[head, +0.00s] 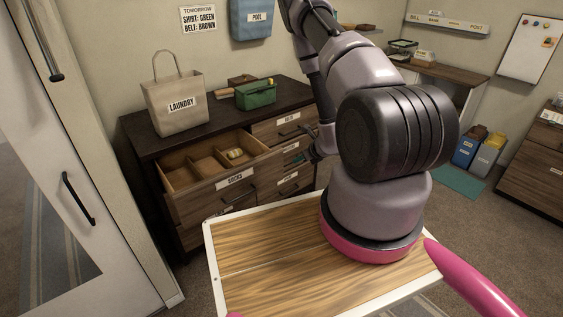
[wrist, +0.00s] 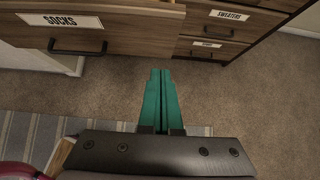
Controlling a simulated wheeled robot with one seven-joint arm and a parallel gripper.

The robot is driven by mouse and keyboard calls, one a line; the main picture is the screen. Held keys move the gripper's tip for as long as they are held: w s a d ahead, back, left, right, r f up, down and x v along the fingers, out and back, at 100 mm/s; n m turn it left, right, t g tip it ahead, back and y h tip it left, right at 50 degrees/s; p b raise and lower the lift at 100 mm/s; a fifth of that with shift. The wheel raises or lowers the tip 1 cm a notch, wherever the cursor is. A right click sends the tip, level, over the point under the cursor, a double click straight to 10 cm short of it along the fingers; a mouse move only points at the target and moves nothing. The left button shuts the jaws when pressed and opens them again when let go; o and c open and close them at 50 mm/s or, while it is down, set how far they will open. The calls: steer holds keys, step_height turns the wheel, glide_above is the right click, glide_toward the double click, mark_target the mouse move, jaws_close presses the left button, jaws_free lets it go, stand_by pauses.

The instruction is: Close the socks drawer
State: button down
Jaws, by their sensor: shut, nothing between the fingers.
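The socks drawer (head: 230,179) is pulled out from the left side of the dark-topped dresser. It has dividers and holds a small rolled pale-yellow item (head: 235,154). Its wooden front, with the SOCKS label and dark bar handle, fills the upper left of the wrist view (wrist: 130,33). My gripper (wrist: 160,73) has teal fingers, pressed together and empty. The fingertips appear just below the right end of the drawer front in the wrist view, right of the handle. I cannot tell whether they touch it. In the head view my arm hides part of the gripper.
The dresser (head: 130,126) has other drawers, including one labelled SWEATERS (wrist: 228,22), which looks closed. A laundry bag (head: 176,103) and a green box (head: 256,94) stand on top. A white door (head: 50,170) is at the left.

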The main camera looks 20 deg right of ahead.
glide_toward(277, 163)
step_height(277, 163, down, 4)
steer(key=w, duration=0.1)
steer(key=w+a, duration=0.1)
steer(key=shift+w, duration=0.35)
steer(key=shift+w+a, duration=0.2)
steer(key=shift+w, duration=0.4)
